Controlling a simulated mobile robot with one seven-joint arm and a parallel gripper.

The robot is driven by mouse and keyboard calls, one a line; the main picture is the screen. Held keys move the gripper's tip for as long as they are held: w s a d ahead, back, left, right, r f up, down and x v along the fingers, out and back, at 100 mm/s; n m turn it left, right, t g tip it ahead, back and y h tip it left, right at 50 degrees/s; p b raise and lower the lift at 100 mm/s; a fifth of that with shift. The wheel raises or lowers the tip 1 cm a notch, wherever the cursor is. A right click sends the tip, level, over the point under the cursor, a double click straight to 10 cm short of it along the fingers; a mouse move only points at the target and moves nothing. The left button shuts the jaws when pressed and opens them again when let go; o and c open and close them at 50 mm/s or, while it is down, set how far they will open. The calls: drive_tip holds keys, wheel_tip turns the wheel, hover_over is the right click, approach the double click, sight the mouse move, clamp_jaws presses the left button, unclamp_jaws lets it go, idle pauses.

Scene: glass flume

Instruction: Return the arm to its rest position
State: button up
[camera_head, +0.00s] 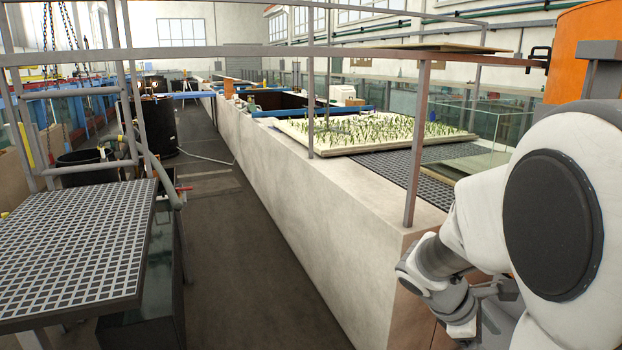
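My arm (560,200) fills the lower right of the head view, white with a large dark round joint cover. It bends down and to the left, and a lower grey and white link (440,275) shows in front of the concrete wall's end. I cannot make out gripper fingers; the arm's far end is hidden behind its own links or lies below the frame. No held object shows.
A long concrete flume wall (290,190) runs away beside the arm, with metal railings (417,140) close to it. A planted tray (375,130) lies on top. A metal grating platform (75,245) stands at left. The dark walkway (225,250) between is clear.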

drive_tip(key=s+a+r+m+t+y, duration=0.2)
drive_tip(key=s+a+r+m+y, duration=0.2)
drive_tip(key=s+a+m, duration=0.2)
drive_tip(key=s+a+r+m+t+y, duration=0.3)
drive_tip(key=s+a+r+m+y, duration=0.1)
drive_tip(key=a, duration=0.6)
drive_tip(key=shift+s+a+r+m, duration=0.4)
drive_tip(key=shift+s+r+m, duration=0.35)
drive_tip(key=shift+s+m, duration=0.4)
drive_tip(key=shift+d, duration=0.1)
